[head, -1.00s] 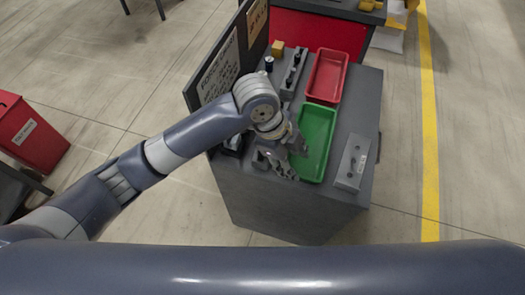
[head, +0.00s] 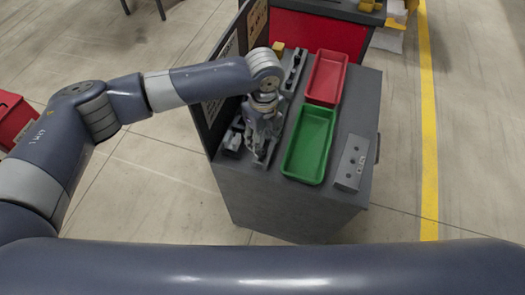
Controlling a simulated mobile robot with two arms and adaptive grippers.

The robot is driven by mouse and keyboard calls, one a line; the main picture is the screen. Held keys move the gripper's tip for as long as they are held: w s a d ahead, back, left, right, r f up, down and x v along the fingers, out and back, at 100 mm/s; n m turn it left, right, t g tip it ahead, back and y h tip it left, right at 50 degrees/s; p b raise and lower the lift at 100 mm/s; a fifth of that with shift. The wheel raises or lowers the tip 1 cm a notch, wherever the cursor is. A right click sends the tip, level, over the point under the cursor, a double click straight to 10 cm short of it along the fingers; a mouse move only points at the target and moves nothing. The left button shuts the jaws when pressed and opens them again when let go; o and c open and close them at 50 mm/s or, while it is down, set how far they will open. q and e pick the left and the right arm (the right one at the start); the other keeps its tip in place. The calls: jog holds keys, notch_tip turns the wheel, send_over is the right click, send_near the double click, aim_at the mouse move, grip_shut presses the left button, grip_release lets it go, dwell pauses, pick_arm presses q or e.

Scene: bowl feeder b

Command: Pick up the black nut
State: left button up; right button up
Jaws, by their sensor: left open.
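My left gripper (head: 262,152) is open and points down over the left side of the grey cabinet top (head: 345,112), just left of the green tray (head: 310,145). I cannot make out a black nut in the head view. The wrist and gripper cover part of the cabinet top between the dark sign panel and the trays. A small grey fixture (head: 232,141) with dark parts stands beside the gripper on its left. I cannot tell whether anything lies between the fingers. My right gripper is not in view.
A red tray (head: 327,78) stands behind the green one; both look empty. A grey block with dark holes (head: 351,162) sits at the right. A grey rail with dark pegs (head: 296,67) and a yellow block (head: 278,47) are at the back. The upright panel (head: 228,95) borders the left edge.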

aim_at(263, 152)
pick_arm(q)
jog(key=f, duration=0.1)
jog(key=f+p, duration=0.1)
jog(key=f, duration=0.2)
jog(key=shift+s+f+p, duration=0.15)
jog(key=shift+s+p, duration=0.1)
jog(key=shift+p, duration=0.1)
jog(key=shift+f, duration=0.5)
grip_shut()
